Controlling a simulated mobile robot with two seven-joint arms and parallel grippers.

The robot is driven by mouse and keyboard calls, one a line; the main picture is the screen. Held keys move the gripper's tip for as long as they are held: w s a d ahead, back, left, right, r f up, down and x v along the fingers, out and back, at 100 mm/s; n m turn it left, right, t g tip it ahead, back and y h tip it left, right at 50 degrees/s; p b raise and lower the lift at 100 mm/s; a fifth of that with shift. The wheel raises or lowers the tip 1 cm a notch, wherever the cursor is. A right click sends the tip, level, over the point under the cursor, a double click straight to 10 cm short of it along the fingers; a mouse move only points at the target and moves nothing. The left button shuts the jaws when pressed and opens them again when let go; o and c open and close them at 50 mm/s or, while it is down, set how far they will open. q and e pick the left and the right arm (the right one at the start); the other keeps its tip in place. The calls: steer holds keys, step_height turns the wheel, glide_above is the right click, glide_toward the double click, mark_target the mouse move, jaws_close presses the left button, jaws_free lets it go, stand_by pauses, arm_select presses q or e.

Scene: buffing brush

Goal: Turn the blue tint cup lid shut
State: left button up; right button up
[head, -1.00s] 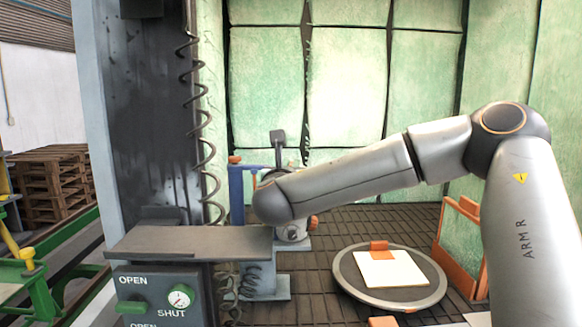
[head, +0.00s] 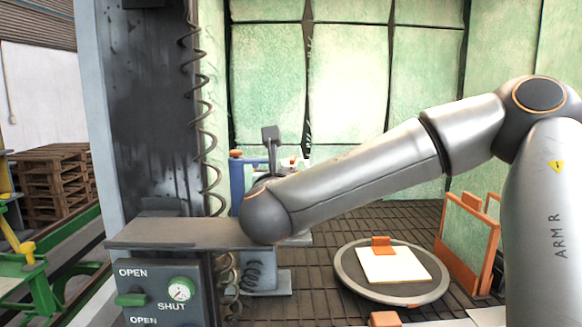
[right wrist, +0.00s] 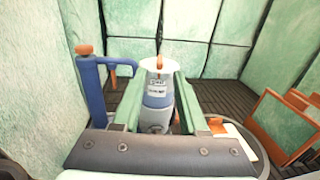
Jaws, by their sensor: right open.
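The tint cup (right wrist: 157,100) stands upright in the right wrist view, blue in its middle with a pale label. Its lid (right wrist: 152,64) is whitish with a small orange tip. My right gripper (right wrist: 158,74) is open, with one green finger on each side of the cup. I cannot tell whether either finger touches it. The cup's lower part is partly hidden by the gripper. In the head view my right forearm covers most of this spot. My left gripper is not in view.
A blue post (head: 237,187) with an orange top stands just left of the cup. A round turntable (head: 350,284) with a white pad lies to the right, near orange-framed panels (head: 466,240). A grey ledge (head: 170,232) with a control box is at front left.

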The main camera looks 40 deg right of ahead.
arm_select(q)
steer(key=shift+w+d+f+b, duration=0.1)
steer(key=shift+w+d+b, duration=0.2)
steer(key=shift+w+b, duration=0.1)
arm_select(e)
steer(key=v, duration=0.5)
steer(key=shift+s, duration=0.15)
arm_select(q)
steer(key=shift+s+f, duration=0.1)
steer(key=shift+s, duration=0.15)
